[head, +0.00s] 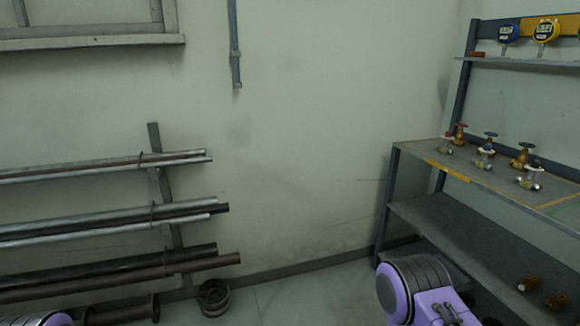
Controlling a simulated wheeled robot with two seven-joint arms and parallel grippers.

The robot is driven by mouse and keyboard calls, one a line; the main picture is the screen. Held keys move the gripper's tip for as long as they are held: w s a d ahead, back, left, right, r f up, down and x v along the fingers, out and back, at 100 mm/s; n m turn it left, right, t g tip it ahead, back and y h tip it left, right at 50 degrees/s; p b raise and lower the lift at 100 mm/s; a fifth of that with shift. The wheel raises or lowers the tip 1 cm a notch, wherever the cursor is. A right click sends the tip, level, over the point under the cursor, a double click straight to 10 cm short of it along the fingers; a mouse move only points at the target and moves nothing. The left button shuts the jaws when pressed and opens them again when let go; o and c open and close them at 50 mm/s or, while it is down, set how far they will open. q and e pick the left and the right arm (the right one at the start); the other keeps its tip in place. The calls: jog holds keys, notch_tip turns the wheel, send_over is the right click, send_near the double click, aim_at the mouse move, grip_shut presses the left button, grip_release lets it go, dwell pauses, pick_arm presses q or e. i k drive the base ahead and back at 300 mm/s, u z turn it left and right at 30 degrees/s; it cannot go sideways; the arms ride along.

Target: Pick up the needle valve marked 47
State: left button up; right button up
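Several small valves stand on the upper top of a grey shelf unit (405,160) at the right. In the front row are a silver-bodied valve with a red top (447,146), a silver-bodied valve with a blue top (485,157) and a silver-bodied valve with a dark top (531,180). Brass-coloured valves (521,156) stand just behind them. No number can be read on any valve, so I cannot tell which is marked 47. Neither gripper is in view; only purple parts of my arms show at the bottom edge.
Gauges (544,32) stand at the top right. A wall rack of pipes (110,215) is at the left, with a dark ring-shaped part (214,297) on the floor. Floor between is clear.

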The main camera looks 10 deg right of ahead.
aim_at(482, 163)
jog(key=z, duration=0.2)
jog(key=i, duration=1.65)
jog(key=z, duration=1)
jog(key=i, duration=0.9)
jog(key=z, duration=0.9)
